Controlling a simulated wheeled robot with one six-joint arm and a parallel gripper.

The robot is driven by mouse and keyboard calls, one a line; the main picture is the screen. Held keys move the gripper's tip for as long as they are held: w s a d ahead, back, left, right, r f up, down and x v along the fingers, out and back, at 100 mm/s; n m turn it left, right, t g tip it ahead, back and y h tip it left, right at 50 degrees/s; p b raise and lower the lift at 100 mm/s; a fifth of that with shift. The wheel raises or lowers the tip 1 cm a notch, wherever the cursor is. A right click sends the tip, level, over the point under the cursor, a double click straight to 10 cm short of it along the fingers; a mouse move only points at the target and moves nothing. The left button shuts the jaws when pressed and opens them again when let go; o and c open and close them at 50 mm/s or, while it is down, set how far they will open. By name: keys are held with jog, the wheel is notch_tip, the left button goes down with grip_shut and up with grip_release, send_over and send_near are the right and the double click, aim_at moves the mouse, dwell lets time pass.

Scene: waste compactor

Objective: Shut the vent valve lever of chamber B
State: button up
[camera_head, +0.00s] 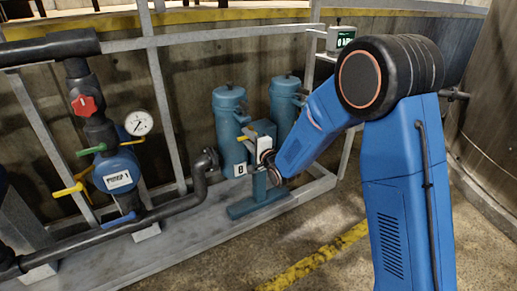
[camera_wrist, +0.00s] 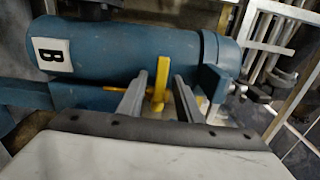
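Chamber B is a teal upright cylinder (camera_head: 229,125) with a white B label (camera_head: 240,169) low on its front. In the wrist view the cylinder (camera_wrist: 120,52) lies sideways, with its B label (camera_wrist: 52,55) at the left. A yellow lever (camera_wrist: 162,78) stands out in front of the cylinder, and a yellow piece also shows beside my gripper in the head view (camera_head: 243,138). My gripper (camera_wrist: 160,84) is open, its two grey fingers on either side of the yellow lever, with small gaps visible. The lever's lower part is partly hidden.
A second teal cylinder (camera_head: 284,105) stands to the right of chamber B. A black pipe (camera_head: 190,190), a gauge (camera_head: 139,122) and a red-handled valve (camera_head: 84,104) are at the left. A grey frame surrounds the skid. Floor with a yellow stripe (camera_head: 315,262) lies clear in front.

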jog(key=v, duration=1.6)
jog(key=shift+s+d, duration=0.15)
jog(key=shift+s, duration=0.05)
jog(key=shift+d, duration=0.1)
jog(key=s+d+r+n+g+h, duration=0.2)
jog(key=s+d+r+n+h, duration=0.15)
jog(key=d, duration=0.65)
jog(key=s+d+r+n+g+h, duration=0.2)
jog(key=s+d+h, duration=0.25)
jog(key=d, duration=0.45)
jog(key=s+d+n+g+h, duration=0.1)
jog(key=s+d+n+g, duration=0.2)
jog(key=s, duration=1.1)
jog(key=s+d+n+g+h, duration=0.1)
jog(key=s+d+n+g, duration=0.2)
jog(key=s+d, duration=0.4)
jog(key=s, duration=0.7)
jog(key=shift+r, duration=0.35)
